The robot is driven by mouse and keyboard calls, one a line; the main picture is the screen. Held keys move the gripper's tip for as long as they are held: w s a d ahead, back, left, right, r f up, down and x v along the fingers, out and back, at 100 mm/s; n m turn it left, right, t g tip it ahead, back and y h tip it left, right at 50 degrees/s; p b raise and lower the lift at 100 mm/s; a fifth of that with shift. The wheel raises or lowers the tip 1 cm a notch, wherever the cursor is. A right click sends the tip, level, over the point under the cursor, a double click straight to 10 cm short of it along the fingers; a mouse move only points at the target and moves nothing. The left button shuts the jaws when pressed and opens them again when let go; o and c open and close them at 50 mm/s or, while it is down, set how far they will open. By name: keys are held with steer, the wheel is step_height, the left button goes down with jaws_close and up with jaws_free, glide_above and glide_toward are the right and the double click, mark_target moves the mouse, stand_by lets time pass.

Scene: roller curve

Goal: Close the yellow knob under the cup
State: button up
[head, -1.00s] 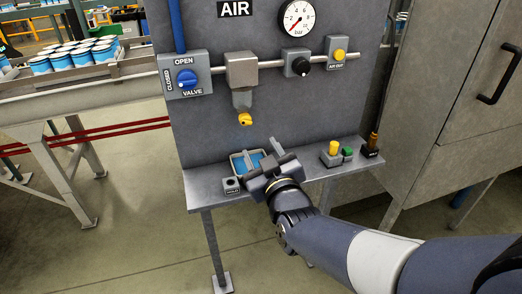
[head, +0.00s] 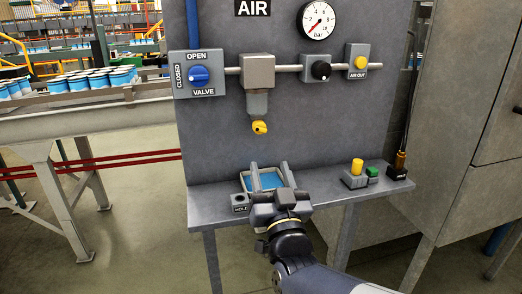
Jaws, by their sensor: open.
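The yellow knob (head: 260,128) sits at the bottom of the grey cup (head: 257,103), which hangs under a square block (head: 257,70) on the air pipe. My gripper (head: 268,170) is below the knob, over the shelf, and apart from it. Its two fingers are spread and point away from me toward the panel. Nothing shows held between them. A tray with blue inside (head: 265,181) lies on the shelf behind and between the fingers, partly hidden by my gripper.
A blue valve knob (head: 199,76), a black knob (head: 320,70) and a yellow button (head: 361,62) line the pipe. The shelf (head: 330,193) carries a yellow button (head: 357,166), a green button (head: 372,172) and a dark-based plug (head: 399,170). The panel around the cup is clear.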

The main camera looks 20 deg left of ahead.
mark_target(260, 132)
steer(key=p+x, duration=0.1)
steer(key=x, duration=0.9)
steer(key=shift+w+a+r, duration=0.1)
steer(key=shift+w+r, duration=0.1)
steer(key=shift+w, duration=0.15)
steer(key=shift+c, duration=0.2)
steer(key=c, duration=0.9)
steer(key=shift+f, duration=0.1)
